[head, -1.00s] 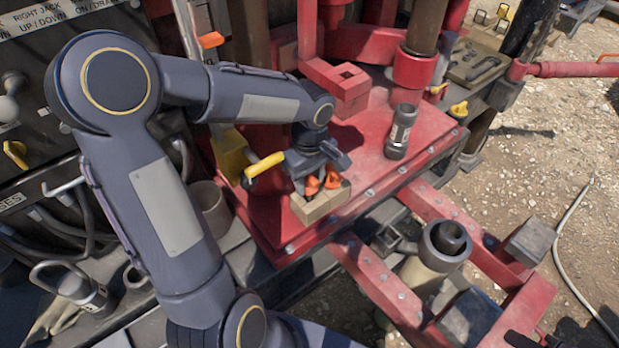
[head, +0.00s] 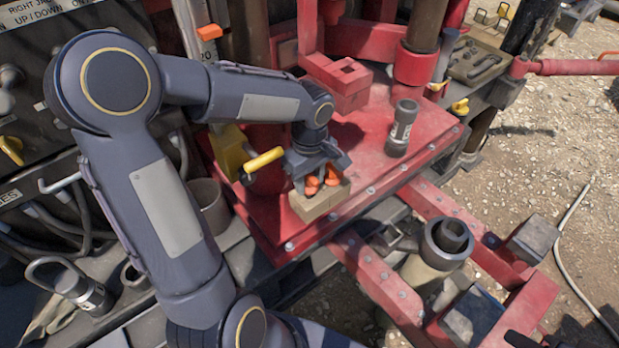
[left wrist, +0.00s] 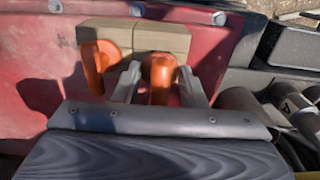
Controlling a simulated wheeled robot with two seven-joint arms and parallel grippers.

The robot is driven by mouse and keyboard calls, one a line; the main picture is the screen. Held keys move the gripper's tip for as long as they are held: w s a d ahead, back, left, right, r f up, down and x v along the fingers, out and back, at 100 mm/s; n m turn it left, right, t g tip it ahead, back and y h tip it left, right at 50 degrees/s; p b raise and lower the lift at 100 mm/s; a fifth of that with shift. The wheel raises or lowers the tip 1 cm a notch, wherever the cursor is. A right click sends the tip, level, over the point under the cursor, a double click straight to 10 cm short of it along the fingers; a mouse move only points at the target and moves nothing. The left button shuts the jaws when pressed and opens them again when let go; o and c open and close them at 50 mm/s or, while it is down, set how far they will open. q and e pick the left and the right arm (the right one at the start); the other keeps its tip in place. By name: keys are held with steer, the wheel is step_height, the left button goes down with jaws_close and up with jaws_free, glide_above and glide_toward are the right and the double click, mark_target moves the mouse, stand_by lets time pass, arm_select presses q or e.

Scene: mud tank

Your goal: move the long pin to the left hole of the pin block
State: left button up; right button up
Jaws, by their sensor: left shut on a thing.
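The tan pin block (head: 318,206) sits on the red deck near its front edge. It also shows at the top of the left wrist view (left wrist: 160,37). Two orange pins with bent heads are at the block. My left gripper (head: 321,183) points down over the block. In the left wrist view its fingers are shut on one orange pin (left wrist: 160,78), which I take as the long pin. The other orange pin (left wrist: 98,65) stands outside the fingers, to the left there. The lower ends of the pins are hidden, so I cannot tell how deep they sit. My right gripper is not in view.
A yellow handle (head: 264,159) is close to the left of my left gripper. A grey cylinder (head: 402,128) stands on the red deck (head: 375,165) to the right. A red square-holed bracket (head: 347,84) rises behind. The deck between block and cylinder is clear.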

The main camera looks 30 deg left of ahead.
arm_select(q)
steer(key=o, duration=1.1)
step_height(320, 180, up, 8)
steer(key=shift+f, duration=0.1)
steer(key=shift+d, duration=0.1)
